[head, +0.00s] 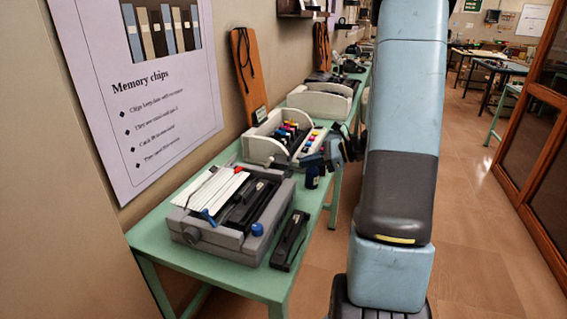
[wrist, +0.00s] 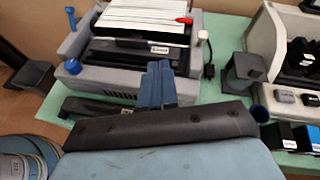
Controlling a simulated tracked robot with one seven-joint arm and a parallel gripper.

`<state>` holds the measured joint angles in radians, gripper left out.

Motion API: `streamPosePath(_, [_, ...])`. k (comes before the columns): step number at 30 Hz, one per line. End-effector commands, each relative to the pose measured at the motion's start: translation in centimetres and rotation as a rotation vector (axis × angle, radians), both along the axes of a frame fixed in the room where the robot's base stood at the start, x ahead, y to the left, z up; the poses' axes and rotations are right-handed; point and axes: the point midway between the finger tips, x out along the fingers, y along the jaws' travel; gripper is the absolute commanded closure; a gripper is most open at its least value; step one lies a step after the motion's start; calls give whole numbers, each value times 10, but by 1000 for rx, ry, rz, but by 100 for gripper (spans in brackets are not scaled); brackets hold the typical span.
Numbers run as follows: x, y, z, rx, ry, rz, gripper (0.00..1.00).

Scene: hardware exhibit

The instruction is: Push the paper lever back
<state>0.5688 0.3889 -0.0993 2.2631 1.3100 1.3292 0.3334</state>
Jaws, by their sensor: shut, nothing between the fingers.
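A grey printer (head: 228,212) with white paper on its back part stands on the green table. It also shows at the top of the wrist view (wrist: 125,75). A red-tipped lever (head: 238,170) is at its far end, also in the wrist view (wrist: 183,20). A blue lever (head: 208,216) stands at the near end, also in the wrist view (wrist: 70,16). I cannot tell which is the paper lever. My gripper (wrist: 158,68) is shut and empty, in front of the printer in the wrist view and apart from both levers.
A blue knob (head: 257,229) sits on the printer's front corner. A loose black part (head: 290,241) lies on the table in front of the printer. A white tray unit (head: 267,150) with coloured pieces stands beyond it.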

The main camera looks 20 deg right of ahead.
Motion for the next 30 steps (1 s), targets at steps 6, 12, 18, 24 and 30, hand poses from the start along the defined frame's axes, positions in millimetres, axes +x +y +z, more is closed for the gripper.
streamPosePath(6, [14,-38,-29,120,44,-151,100])
streamPosePath(12, [20,-56,-42,174,60,-224,100])
streamPosePath(18, [21,-60,-44,184,61,-238,100])
streamPosePath(24, [21,-59,-44,183,61,-237,100])
streamPosePath(30, [27,-52,-47,183,61,-234,100])
